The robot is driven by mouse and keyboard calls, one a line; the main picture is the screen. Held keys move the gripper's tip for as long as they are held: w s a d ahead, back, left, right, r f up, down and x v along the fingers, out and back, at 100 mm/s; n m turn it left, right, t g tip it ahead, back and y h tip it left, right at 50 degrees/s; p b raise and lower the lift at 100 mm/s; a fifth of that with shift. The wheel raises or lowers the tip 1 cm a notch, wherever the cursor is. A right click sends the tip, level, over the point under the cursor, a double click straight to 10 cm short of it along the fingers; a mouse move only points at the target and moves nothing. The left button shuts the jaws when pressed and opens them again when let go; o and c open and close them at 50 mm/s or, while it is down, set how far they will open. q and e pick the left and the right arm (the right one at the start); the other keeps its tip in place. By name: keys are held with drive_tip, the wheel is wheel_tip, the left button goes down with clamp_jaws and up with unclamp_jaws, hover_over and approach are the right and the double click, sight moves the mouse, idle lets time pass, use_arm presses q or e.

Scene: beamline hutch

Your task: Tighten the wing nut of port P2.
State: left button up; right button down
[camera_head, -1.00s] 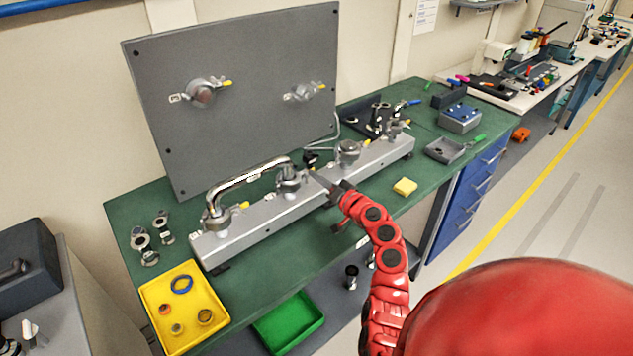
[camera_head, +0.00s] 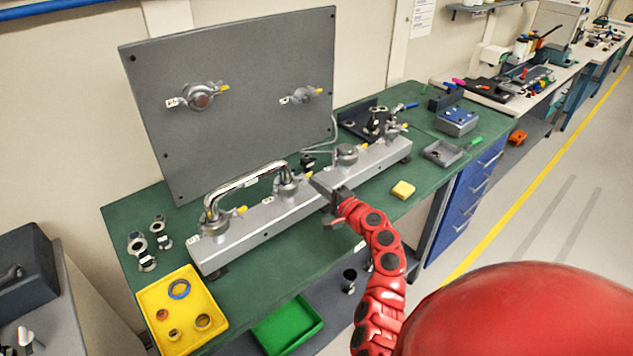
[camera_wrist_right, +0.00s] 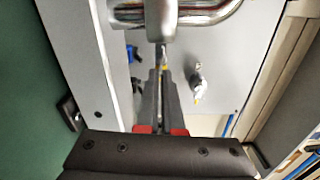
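A long grey manifold (camera_head: 265,222) lies on the green bench with several clamped ports on top. A bent chrome pipe (camera_head: 245,180) joins two of them; its right-hand clamp (camera_head: 287,184) is closest to my right gripper (camera_head: 317,184). I cannot read a P2 label. In the right wrist view, my right gripper's dark fingers (camera_wrist_right: 164,76) are close together, with a small yellow tip (camera_wrist_right: 165,67), seemingly of a wing nut, at their ends below the chrome pipe (camera_wrist_right: 205,12). Whether they grip it or only stand around it is unclear. My left gripper is out of view.
A grey panel (camera_head: 235,120) with two clamped ports stands behind the manifold. A green bin (camera_head: 288,325) sits below the bench.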

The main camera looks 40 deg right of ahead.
drive_tip(key=shift+f+m+p, duration=0.25)
drive_tip(key=shift+m+p, duration=0.25)
drive_tip(key=shift+m, duration=0.9)
drive_tip(key=shift+f+m+p, duration=0.2)
drive_tip(key=shift+m+p, duration=0.25)
drive_tip(key=shift+m, duration=0.95)
drive_tip(key=shift+f, duration=0.1)
drive_tip(key=c, duration=1.3)
unclamp_jaws()
drive_tip(key=shift+s, duration=0.1)
drive_tip(key=s+b, duration=0.1)
drive_tip(key=s, duration=0.4)
drive_tip(key=s+d+b, duration=0.1)
drive_tip(key=s+b, duration=0.1)
drive_tip(key=s, duration=0.4)
drive_tip(key=s+b, duration=0.1)
drive_tip(key=s, duration=0.5)
drive_tip(key=shift+s+d, duration=0.15)
drive_tip(key=shift+s, duration=0.05)
